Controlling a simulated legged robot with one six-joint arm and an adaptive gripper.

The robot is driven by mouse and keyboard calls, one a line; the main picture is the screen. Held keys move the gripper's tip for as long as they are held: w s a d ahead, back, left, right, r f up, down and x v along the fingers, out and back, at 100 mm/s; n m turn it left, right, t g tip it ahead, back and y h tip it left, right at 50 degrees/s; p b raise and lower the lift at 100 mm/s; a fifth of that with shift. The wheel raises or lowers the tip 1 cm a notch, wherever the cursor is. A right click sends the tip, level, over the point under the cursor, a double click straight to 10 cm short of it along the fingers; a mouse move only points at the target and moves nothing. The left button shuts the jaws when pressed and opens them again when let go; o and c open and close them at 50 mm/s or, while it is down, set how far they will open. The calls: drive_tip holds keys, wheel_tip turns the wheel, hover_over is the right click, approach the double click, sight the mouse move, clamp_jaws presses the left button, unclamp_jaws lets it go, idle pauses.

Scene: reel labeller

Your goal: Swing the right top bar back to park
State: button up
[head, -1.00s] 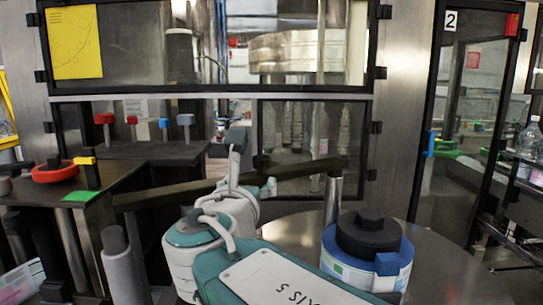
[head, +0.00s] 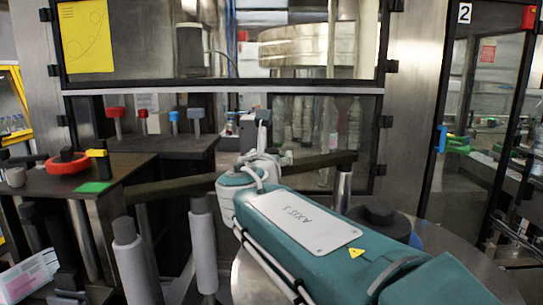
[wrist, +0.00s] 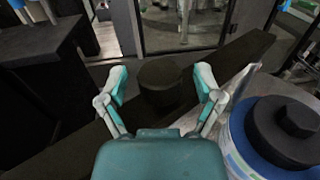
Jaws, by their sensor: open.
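A long dark bar (head: 315,163) runs across the middle of the head view, its right part near a grey post (head: 342,187). My arm hides part of its length, so I cannot tell there whether it is one bar or two. In the wrist view the dark bar (wrist: 237,57) runs diagonally from lower left to upper right. A round dark knob (wrist: 160,76) stands between my fingertips. My gripper (wrist: 160,84) is open, with a finger on either side of the knob and visible gaps. In the head view my gripper (head: 264,145) is partly hidden by my wrist.
A label reel with a black hub (wrist: 284,133) stands close on the right; my arm partly hides it in the head view (head: 382,218). A dark table (head: 135,168) with a red ring (head: 68,163) is at left. A framed glass guard (head: 300,40) stands behind.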

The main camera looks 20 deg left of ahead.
clamp_jaws()
drive_tip(key=shift+a, duration=0.15)
